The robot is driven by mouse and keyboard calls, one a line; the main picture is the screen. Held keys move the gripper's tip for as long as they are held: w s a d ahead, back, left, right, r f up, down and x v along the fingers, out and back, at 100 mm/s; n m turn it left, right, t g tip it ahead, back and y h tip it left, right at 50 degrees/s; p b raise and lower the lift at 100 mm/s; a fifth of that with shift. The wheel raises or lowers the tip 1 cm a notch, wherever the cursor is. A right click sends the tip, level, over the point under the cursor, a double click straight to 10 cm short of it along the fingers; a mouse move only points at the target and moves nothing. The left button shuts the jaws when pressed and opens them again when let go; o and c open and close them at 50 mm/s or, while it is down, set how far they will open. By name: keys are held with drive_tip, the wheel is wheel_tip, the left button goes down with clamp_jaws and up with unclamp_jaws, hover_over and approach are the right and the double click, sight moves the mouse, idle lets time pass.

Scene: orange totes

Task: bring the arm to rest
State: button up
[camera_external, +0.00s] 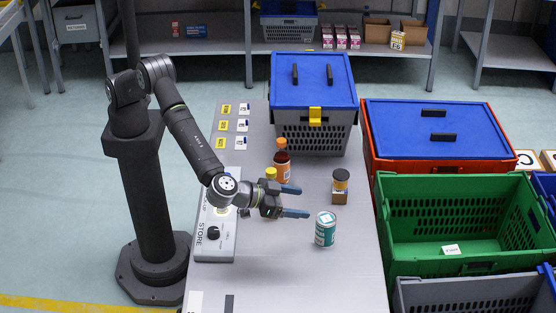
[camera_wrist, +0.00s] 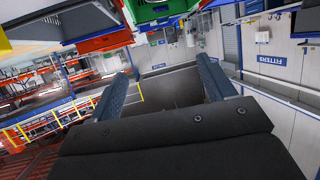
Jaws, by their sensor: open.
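My gripper (camera_external: 293,201) is above the grey table (camera_external: 270,268) in the external view, with its blue-tipped fingers apart and pointing right. It is open and nothing shows between the fingers. In the wrist view my gripper (camera_wrist: 165,90) also stands open, with a view of the room tilted beyond it. My arm reaches from its dark column at the left over the table. A teal can (camera_external: 325,230) stands to the lower right of the fingertips, apart from them in the picture.
A bottle with an orange cap (camera_external: 282,163) and a small jar (camera_external: 341,180) are near my gripper. A grey crate with blue lid (camera_external: 313,130) stands behind. A green crate (camera_external: 455,190) and a red tote (camera_external: 440,165) are at right. A grey STORE box (camera_external: 215,245) is under the arm.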

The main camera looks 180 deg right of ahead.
drive_tip(key=s+d+r, duration=0.3)
drive_tip(key=s+r, duration=0.7)
drive_tip(key=s+d+m+t, duration=0.3)
drive_tip(key=s+d, duration=0.9)
drive_tip(key=s, duration=0.4)
drive_tip(key=shift+s+d+t, duration=0.2)
drive_tip(key=shift+d+t, duration=0.1)
drive_tip(key=shift+d, duration=0.05)
drive_tip(key=shift+f, duration=0.1)
drive_tip(key=w+a+n+g, duration=0.2)
drive_tip(key=w+a, duration=0.9)
drive_tip(key=w, duration=0.3)
drive_tip(key=shift+r, duration=0.3)
